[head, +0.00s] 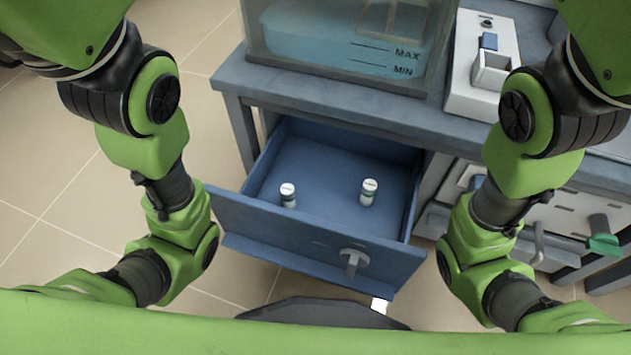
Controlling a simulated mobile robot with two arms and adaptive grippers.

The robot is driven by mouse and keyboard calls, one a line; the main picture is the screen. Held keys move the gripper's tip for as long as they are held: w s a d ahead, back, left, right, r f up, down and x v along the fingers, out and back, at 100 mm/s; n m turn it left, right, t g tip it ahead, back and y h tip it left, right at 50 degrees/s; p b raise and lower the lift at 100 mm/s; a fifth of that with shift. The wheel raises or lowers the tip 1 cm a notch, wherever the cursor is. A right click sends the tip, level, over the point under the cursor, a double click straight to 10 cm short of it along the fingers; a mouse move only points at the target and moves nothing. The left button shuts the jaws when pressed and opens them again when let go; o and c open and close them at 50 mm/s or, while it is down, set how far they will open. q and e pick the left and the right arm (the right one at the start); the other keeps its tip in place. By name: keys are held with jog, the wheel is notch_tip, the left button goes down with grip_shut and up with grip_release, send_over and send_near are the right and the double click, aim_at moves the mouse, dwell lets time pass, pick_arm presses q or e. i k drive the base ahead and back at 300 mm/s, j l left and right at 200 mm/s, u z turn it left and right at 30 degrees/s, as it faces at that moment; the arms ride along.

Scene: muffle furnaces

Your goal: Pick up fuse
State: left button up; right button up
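Two small white cylindrical fuses with grey bands stand upright in an open blue drawer (318,240). The left fuse (288,196) is near the drawer's left side. The right fuse (369,192) is right of the drawer's middle, apart from the other. Both of my arms are folded low on either side of the drawer. My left gripper and my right gripper do not show in the head view. Nothing is seen holding either fuse.
A glass tank of blue liquid (345,45) marked MAX and MIN stands on the grey bench (310,97) above the drawer. A white device with a blue switch (487,62) stands right of it. Grey handles and a green-tipped one (602,240) stick out at right.

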aim_at(369, 187)
jog(key=l, duration=0.65)
jog(key=k+l, duration=0.15)
jog(key=l, duration=0.55)
